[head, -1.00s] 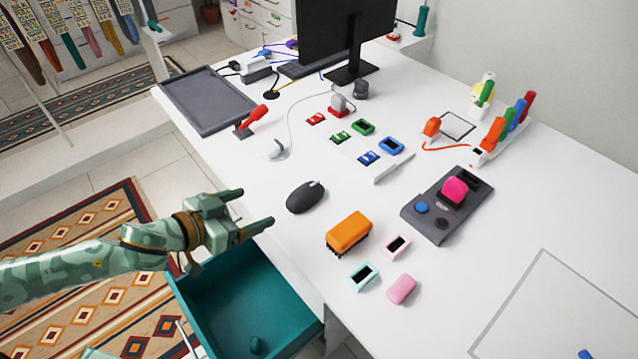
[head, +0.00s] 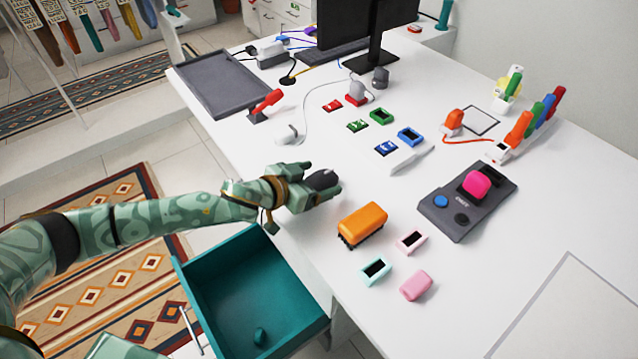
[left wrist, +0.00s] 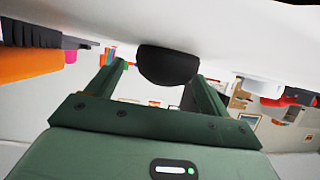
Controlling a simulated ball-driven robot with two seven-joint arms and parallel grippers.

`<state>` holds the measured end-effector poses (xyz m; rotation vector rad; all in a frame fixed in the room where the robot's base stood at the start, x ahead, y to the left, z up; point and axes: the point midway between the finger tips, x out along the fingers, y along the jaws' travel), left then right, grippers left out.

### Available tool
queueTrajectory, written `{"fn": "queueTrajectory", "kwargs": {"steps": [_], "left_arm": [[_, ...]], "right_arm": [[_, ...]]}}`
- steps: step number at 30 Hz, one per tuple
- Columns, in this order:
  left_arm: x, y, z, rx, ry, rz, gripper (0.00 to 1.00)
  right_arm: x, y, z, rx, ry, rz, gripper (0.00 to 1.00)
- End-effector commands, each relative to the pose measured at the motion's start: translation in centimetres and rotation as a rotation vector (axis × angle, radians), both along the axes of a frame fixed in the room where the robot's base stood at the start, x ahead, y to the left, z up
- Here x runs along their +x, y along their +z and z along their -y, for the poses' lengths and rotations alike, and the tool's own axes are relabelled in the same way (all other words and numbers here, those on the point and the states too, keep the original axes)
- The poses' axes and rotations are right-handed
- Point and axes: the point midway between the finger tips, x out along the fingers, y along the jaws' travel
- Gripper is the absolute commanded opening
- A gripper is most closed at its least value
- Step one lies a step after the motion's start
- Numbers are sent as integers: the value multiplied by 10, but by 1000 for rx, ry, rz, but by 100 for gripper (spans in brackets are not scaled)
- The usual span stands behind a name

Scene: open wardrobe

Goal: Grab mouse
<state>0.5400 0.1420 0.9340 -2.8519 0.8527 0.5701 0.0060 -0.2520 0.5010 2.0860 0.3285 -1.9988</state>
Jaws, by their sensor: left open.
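The dark grey mouse (head: 322,181) lies on the white desk near its left edge. My left gripper (head: 322,183) is at the mouse, with its open fingers reaching around it; the near part of the mouse is hidden behind them. In the left wrist view the mouse (left wrist: 167,65) shows as a dark rounded shape between the two spread green fingers of the gripper (left wrist: 158,82). I cannot tell whether the fingers touch it. My right gripper is not in view.
An orange brush (head: 362,224) stands close to the right of the gripper. A teal open drawer (head: 215,258) juts out below the arm. A grey tray (head: 218,85) and a red-handled item (head: 266,104) lie farther back.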

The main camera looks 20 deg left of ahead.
Motion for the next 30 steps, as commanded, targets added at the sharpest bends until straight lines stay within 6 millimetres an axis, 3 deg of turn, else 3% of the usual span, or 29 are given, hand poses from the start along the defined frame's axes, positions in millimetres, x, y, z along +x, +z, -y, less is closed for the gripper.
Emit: {"fn": "queueTrajectory", "kwargs": {"steps": [7, 8, 12, 13, 23, 30], "left_arm": [[3, -1, 1, 1, 1, 1, 80], [3, -1, 1, 1, 1, 1, 74], [2, -1, 1, 1, 1, 1, 36], [2, -1, 1, 1, 1, 1, 31], [2, 2, 1, 1, 1, 2, 31], [3, 35, 1, 0, 0, 5, 31]], "right_arm": [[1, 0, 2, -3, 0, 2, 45], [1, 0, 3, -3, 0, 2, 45], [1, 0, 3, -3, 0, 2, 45], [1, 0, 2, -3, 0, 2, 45], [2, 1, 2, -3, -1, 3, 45], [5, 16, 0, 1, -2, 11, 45]]}}
